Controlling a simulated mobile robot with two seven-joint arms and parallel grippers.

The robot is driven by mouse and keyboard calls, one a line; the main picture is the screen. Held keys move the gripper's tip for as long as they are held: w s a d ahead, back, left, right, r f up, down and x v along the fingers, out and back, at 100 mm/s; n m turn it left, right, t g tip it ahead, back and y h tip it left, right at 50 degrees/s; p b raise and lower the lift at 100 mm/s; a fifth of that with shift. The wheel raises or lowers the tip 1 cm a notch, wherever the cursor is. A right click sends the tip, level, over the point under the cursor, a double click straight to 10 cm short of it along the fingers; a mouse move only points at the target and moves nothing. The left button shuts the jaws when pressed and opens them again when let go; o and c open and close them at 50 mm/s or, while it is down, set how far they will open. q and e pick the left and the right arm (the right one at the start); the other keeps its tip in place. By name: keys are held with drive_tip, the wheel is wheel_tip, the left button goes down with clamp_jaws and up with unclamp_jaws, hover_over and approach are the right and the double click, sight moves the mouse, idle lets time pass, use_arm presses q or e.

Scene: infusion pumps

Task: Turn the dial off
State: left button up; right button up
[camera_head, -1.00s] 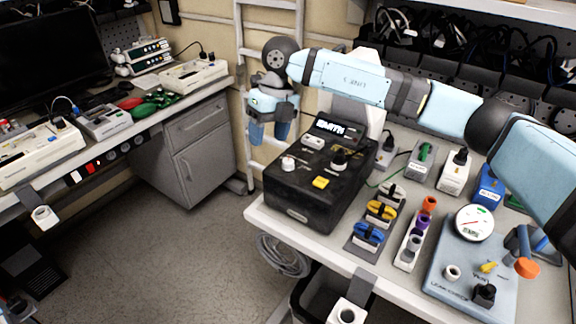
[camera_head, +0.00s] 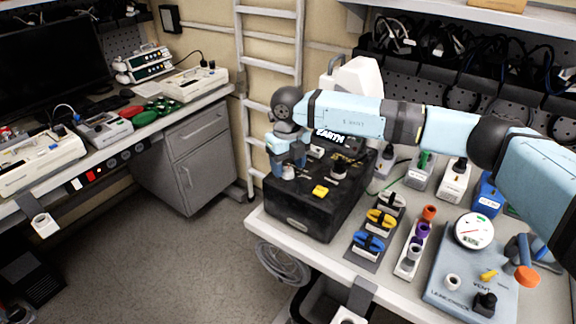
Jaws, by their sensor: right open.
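The black box (camera_head: 305,219) stands at the left end of the bench, with a lit display reading "EARTH" (camera_head: 329,136). On its top are a white dial (camera_head: 288,173) at the left, a black dial (camera_head: 339,171) and a yellow button (camera_head: 320,190). My right gripper (camera_head: 288,167) points down directly over the white dial, its open fingers appearing to be on either side of it. The fingers partly hide the dial, and I cannot tell whether they touch it. The right arm hides the back of the box. My left gripper is not in view.
Holders with blue and yellow plugs (camera_head: 379,221) stand right of the box. A leak-check panel with a gauge (camera_head: 474,231) lies at the bench's right. A white ladder (camera_head: 270,10) stands against the wall behind. Another bench with devices is at the left.

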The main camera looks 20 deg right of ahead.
drive_tip(key=shift+f, duration=0.55)
drive_tip(key=c, duration=0.9)
